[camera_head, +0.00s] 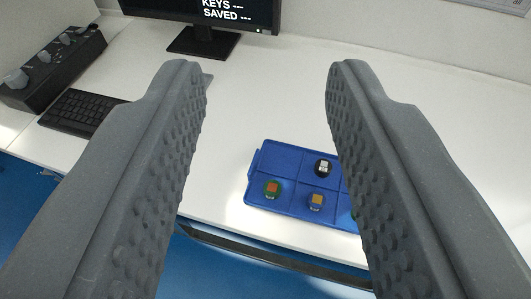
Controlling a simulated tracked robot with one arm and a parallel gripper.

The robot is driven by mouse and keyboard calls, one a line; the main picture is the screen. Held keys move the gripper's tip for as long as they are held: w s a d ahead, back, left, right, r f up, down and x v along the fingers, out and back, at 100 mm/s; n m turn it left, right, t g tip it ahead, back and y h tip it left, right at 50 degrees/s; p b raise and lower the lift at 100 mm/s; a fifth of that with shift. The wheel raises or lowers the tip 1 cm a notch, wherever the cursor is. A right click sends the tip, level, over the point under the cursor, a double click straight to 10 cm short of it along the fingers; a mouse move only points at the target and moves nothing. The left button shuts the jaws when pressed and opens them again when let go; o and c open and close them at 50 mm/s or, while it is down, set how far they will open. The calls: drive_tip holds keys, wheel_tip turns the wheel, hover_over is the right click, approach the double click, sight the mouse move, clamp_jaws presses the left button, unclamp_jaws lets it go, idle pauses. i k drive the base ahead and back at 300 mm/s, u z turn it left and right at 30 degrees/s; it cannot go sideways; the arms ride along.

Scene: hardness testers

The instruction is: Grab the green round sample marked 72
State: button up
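My gripper (262,75) is open and empty. Its two grey textured fingers frame the view, above and in front of the table. A blue tray (292,160) with compartments lies near the table's front edge, its right part hidden by my right finger. A green round sample with an orange-red top (272,189) sits in the front left compartment. Another green piece (354,214) shows only as a sliver beside the right finger. No number is readable on any sample, so I cannot tell which is marked 72.
The tray also holds a black sample with a white top (323,168) and one with an orange top (316,203). A keyboard (82,113), black control box (50,62) and monitor (215,15) stand left and back. The white table (270,100) is clear between.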

sight(271, 188)
drive_tip(key=u, duration=0.45)
drive_tip(key=i, duration=0.2)
drive_tip(key=z, duration=1.9)
drive_tip(key=k, duration=1.65)
drive_tip(key=u, duration=0.4)
drive_tip(key=i, duration=1)
drive_tip(key=z, duration=0.05)
